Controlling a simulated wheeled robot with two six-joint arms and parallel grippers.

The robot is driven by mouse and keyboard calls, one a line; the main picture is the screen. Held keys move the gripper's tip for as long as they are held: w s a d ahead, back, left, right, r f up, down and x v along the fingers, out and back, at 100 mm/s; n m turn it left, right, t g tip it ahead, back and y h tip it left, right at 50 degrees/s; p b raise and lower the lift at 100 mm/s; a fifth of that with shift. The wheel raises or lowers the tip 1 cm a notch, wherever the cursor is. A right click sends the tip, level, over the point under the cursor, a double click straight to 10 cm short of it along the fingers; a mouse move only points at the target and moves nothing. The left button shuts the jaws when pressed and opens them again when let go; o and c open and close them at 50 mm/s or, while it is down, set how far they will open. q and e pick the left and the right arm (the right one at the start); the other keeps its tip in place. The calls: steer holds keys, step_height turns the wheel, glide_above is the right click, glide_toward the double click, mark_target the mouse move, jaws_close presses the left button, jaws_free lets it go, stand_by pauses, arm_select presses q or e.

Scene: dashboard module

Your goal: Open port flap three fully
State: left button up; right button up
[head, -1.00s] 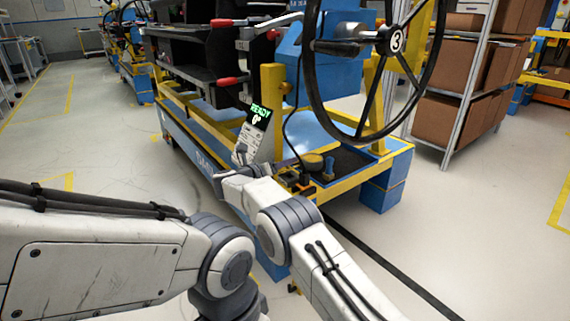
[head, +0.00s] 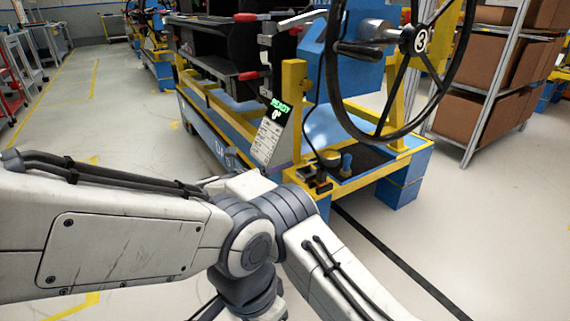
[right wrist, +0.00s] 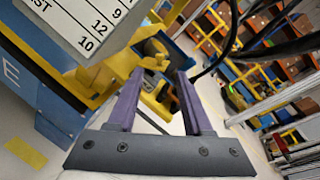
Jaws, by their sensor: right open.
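No port flap can be clearly made out in either view. A round badge with a 3 (head: 420,40) shows at the hub of the black wheel (head: 338,75). A display (head: 275,111) reads READY and 0°, above a white printed card (head: 266,142). The card is large and close at the upper left of the right wrist view (right wrist: 85,22), with 9, 12 and 10 readable. My right gripper (right wrist: 159,73) is open and empty, its purple fingers apart beside the card. In the head view it is mostly hidden behind my arm. My left gripper is not in view.
The blue and yellow stand (head: 392,160) carries the dashboard module (head: 215,55) with black compartments and red-handled clamps (head: 248,76). A small tray area with a blue-topped part (head: 346,162) lies low on the stand. Shelves with boxes (head: 490,85) stand right. The floor at left is mostly clear.

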steer(key=n+t+y+b, duration=0.1)
steer(key=n+y+b, duration=0.35)
steer(key=y, duration=0.35)
glide_toward(303, 159)
steer(key=shift+m, duration=0.25)
steer(key=b+x, duration=0.1)
steer(key=x, duration=0.8)
steer(key=shift+w+b, duration=0.15)
steer(key=shift+b, duration=0.25)
steer(key=shift+w+d+f+t, duration=0.1)
steer(key=shift+w+t, duration=0.05)
steer(key=shift+w, duration=0.25)
steer(key=shift+w+d+f+t, duration=0.1)
steer(key=shift+w+f+t, duration=0.05)
steer(key=shift+w, duration=0.25)
steer(key=shift+c, duration=0.2)
jaws_close()
